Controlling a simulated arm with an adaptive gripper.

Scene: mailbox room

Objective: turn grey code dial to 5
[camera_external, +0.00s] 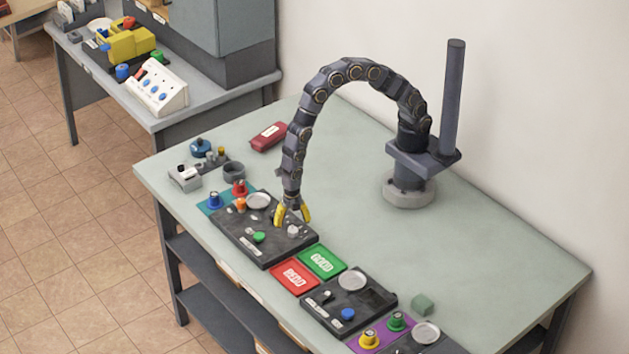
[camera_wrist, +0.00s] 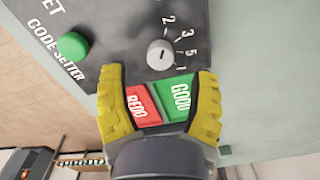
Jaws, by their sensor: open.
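The grey code dial (camera_wrist: 160,54) is a small round knob on the dark code setter panel (camera_wrist: 105,15). Numbers including 2, 3 and 5 are printed around its right side in the wrist view. In the external view the dial (camera_external: 293,231) sits near the panel's right end. My gripper (camera_external: 292,214) is open above the panel, close to the dial. In the wrist view its yellow fingers (camera_wrist: 158,88) are spread, with the dial just beyond the tips and nothing between them.
A green button (camera_wrist: 73,45) is left of the dial in the wrist view. Red (camera_external: 295,277) and green (camera_external: 322,262) trays lie beside the panel. A second dark panel (camera_external: 325,318) stands further right.

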